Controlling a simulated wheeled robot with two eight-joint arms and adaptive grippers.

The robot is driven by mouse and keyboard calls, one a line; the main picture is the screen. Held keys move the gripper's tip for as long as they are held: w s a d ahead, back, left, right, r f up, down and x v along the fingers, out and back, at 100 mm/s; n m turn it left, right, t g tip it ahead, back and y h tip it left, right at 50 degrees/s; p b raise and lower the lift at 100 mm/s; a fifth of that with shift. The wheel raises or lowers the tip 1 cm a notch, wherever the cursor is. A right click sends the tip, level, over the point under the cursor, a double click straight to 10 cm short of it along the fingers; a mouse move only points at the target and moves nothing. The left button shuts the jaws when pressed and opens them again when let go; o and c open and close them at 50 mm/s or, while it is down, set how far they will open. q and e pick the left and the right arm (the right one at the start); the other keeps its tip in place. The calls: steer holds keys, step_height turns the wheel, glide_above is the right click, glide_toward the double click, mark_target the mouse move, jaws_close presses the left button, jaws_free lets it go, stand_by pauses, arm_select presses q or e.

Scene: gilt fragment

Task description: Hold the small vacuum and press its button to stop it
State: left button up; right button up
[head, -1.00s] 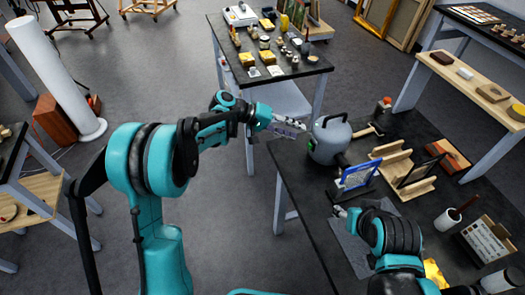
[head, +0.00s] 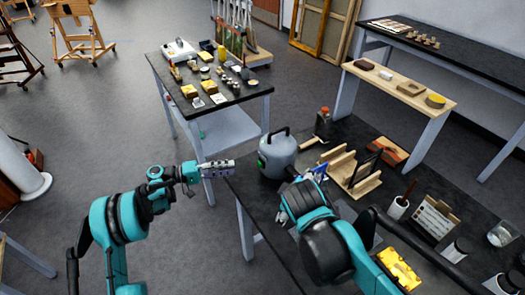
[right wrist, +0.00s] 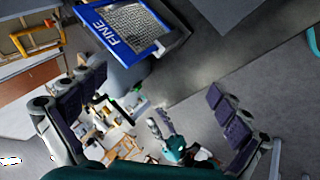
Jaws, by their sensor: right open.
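The small vacuum (head: 279,157) is a grey canister with a dark top handle, upright on the black table's left end. A green spot (head: 261,163) shows on its left side, perhaps the button. My left gripper (head: 222,167) is left of the vacuum with a gap between them, pointing at it; its fingers overlap, so its opening is unclear. It also shows in the right wrist view (right wrist: 162,124). My right gripper (right wrist: 150,112) is open and empty, its fingers wide apart. In the head view my right arm hides most of it, just right of and nearer than the vacuum.
A blue-framed sieve marked FINE (right wrist: 140,28) is close ahead of my right gripper. Wooden racks (head: 350,172), a red-topped bottle (head: 323,124) and a white cup (head: 397,208) stand on the black table (head: 262,205). A crowded second table (head: 240,97) is behind.

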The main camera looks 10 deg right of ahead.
steer(key=w+a+r+n+t+h, duration=0.1)
steer(key=w+n+h, duration=0.1)
steer(key=w+n, duration=0.7)
steer(key=n+t+h, duration=0.3)
steer(key=n+h, duration=0.1)
steer(key=n, duration=0.7)
glide_toward(279, 140)
steer(key=x, duration=0.6)
steer(key=shift+w+d, duration=0.2)
steer(key=shift+w, duration=0.2)
arm_select(q)
steer(key=shift+s+r, duration=0.1)
steer(key=shift+s, duration=0.05)
arm_select(e)
steer(key=shift+s+r, duration=0.1)
steer(key=shift+s, duration=0.1)
jaws_close()
arm_select(q)
jaws_close()
arm_select(e)
steer(key=shift+y, duration=0.3)
